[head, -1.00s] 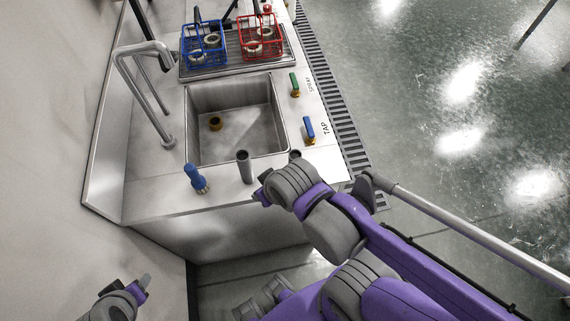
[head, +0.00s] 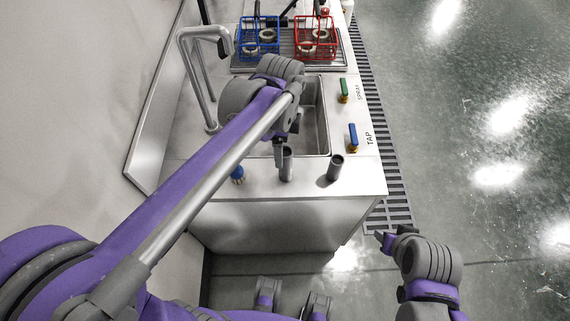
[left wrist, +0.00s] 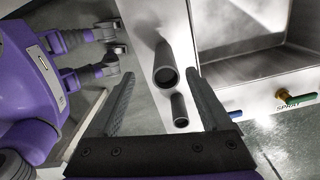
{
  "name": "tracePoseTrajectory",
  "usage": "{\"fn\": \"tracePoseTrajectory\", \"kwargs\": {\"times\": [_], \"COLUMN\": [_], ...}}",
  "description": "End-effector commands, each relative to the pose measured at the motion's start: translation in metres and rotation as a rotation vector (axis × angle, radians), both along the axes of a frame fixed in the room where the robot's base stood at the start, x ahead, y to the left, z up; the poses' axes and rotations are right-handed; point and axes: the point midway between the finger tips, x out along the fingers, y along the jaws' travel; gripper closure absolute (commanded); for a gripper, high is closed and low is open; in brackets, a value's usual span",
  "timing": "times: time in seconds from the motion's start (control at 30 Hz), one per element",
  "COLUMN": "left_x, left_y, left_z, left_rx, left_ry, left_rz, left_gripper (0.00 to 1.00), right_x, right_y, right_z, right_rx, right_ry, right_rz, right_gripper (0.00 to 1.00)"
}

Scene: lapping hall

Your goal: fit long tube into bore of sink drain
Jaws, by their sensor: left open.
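Two grey upright tubes stand on the counter's front strip. The left, taller-looking one I take for the long tube (head: 287,166); it shows with its open end in the left wrist view (left wrist: 165,68). The other tube (head: 335,168) is to its right, also in the left wrist view (left wrist: 180,110). My left gripper (head: 280,150) is open and empty by the long tube's top; in the left wrist view the tube appears between its fingers (left wrist: 160,78). The sink (head: 315,112) is partly covered by my left arm, which hides the drain. My right gripper (head: 384,241) is off the counter's front right corner.
A faucet (head: 190,85) stands left of the sink. Green (head: 344,88) and blue (head: 353,136) valves are on the right. Blue (head: 258,40) and red (head: 315,40) baskets stand behind.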

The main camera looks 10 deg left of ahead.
Motion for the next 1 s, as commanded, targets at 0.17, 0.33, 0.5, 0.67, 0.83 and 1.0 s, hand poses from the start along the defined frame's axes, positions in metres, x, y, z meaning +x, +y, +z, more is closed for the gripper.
{"fn": "tracePoseTrajectory", "kwargs": {"times": [0.17,0.33,0.5,0.67,0.83,1.0], "left_x": [0.000,0.000,0.004,0.008,0.008,0.008], "left_y": [0.000,0.000,-0.003,-0.006,-0.006,-0.005], "left_z": [-0.031,-0.045,-0.063,-0.087,-0.098,-0.098], "left_rx": [0.000,0.000,0.000,0.000,0.000,0.000], "left_ry": [0.000,0.000,-0.001,-0.001,-0.001,-0.001], "left_rz": [0.000,0.001,0.001,0.001,0.002,0.002], "left_gripper": [0.19,0.19,0.19,0.19,0.19,0.19], "right_x": [-0.001,-0.001,-0.001,-0.002,-0.002,-0.002], "right_y": [0.000,0.000,0.000,0.000,0.000,0.000], "right_z": [-0.004,-0.005,-0.005,-0.007,-0.008,-0.008], "right_rx": [0.000,0.000,0.000,0.000,0.000,0.000], "right_ry": [0.002,0.002,0.003,0.003,0.004,0.004], "right_rz": [0.000,0.000,0.000,0.000,0.000,0.000], "right_gripper": [0.50,0.50,0.50,0.50,0.50,0.50]}}
